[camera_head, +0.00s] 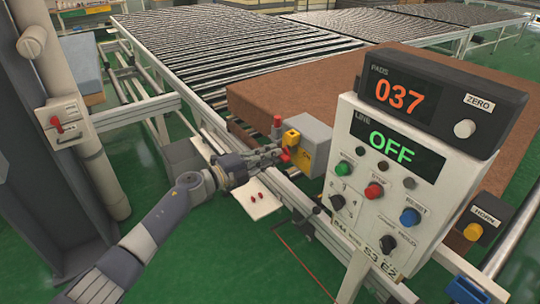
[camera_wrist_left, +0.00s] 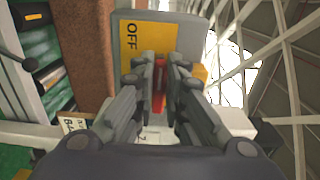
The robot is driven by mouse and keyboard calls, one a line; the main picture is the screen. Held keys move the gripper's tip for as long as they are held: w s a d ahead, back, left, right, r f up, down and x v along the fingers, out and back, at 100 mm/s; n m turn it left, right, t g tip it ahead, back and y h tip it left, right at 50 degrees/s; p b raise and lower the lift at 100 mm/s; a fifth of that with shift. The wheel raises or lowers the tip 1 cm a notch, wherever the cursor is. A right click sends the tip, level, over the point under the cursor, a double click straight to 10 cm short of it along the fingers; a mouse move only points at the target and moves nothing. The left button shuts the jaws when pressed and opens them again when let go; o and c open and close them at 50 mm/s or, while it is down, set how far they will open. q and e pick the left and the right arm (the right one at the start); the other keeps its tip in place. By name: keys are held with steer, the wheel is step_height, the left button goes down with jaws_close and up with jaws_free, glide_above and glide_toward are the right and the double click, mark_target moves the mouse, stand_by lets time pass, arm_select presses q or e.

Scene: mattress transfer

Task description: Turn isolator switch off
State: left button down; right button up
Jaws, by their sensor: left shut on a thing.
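The isolator switch is a grey box (camera_head: 318,135) with a yellow plate beside the conveyor, near the middle of the head view. Its red handle (camera_head: 285,156) is on the plate's side facing my left gripper (camera_head: 276,154). In the left wrist view, the grey box (camera_wrist_left: 200,30) and yellow plate (camera_wrist_left: 135,42) lie ahead, with the word OFF on the plate. The red handle (camera_wrist_left: 158,92) shows between the fingers of my left gripper (camera_wrist_left: 160,72), which is shut on it. The fingers hide much of the handle. My right gripper is not in view.
A control box (camera_head: 352,165) at the right shows 037 and LINE OFF, with several buttons and knobs. A brown mattress (camera_head: 330,84) lies behind it by the roller conveyor (camera_head: 230,45). A white box with a red lever (camera_head: 60,125) is at the far left. Green floor is clear at lower left.

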arm_select(q)
steer(key=c, duration=1.6)
jaws_free()
steer(key=shift+c, duration=0.2)
steer(key=v, duration=1.2)
steer(key=shift+f, duration=0.1)
